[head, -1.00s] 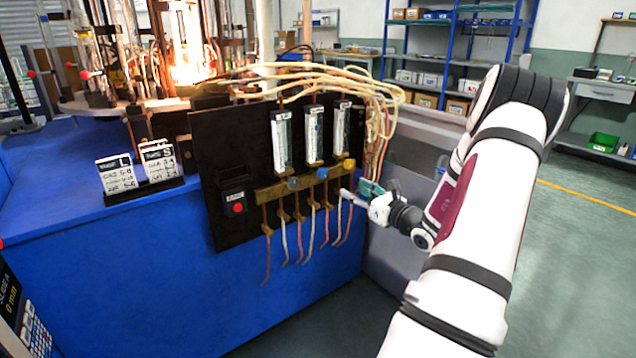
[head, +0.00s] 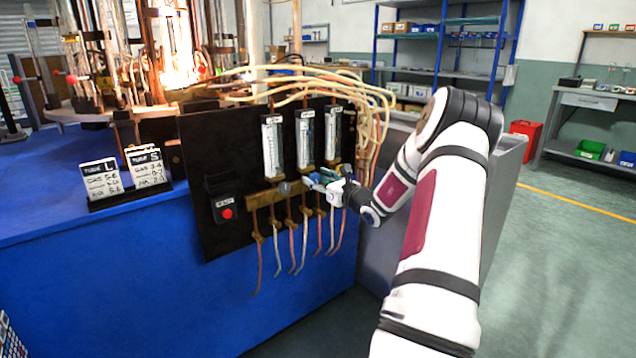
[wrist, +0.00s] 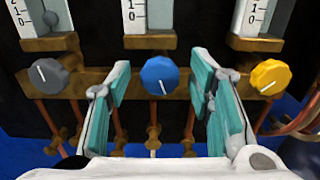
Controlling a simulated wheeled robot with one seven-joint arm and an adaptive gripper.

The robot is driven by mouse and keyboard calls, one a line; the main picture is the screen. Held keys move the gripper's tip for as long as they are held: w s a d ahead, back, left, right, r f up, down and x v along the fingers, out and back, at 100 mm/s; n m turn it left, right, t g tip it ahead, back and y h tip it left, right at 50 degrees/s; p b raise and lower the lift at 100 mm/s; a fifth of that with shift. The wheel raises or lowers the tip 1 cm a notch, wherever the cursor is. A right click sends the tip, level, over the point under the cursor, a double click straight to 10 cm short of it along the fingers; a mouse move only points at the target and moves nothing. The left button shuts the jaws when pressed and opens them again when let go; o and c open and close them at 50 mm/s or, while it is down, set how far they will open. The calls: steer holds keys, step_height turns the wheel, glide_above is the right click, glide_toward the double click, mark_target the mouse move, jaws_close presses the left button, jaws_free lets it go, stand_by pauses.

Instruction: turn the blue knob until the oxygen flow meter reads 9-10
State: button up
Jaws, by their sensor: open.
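The blue knob (wrist: 160,76) sits on the brass manifold in the middle of the wrist view, its white pointer aimed down and slightly right. My gripper (wrist: 160,85) is open, with one teal-padded finger to the left of the blue knob and the other to the right, apart from it. In the head view my gripper (head: 318,183) is at the panel and mostly hides the blue knob. The middle flow meter (head: 305,138) stands above the blue knob; its scale is too small to read there.
A grey knob (wrist: 42,77) is left of the blue one and a yellow knob (wrist: 270,77) is right, close to my right finger. Copper tubes hang below. A black box with a red button (head: 227,213) and label cards (head: 102,180) stand left.

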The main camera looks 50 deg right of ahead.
steer(key=shift+c, duration=0.5)
steer(key=c, duration=1)
steer(key=shift+n+b, duration=0.7)
steer(key=shift+n, duration=0.5)
steer(key=shift+c, duration=0.2)
steer(key=o, duration=1.1)
steer(key=shift+o, duration=0.2)
steer(key=v, duration=1.2)
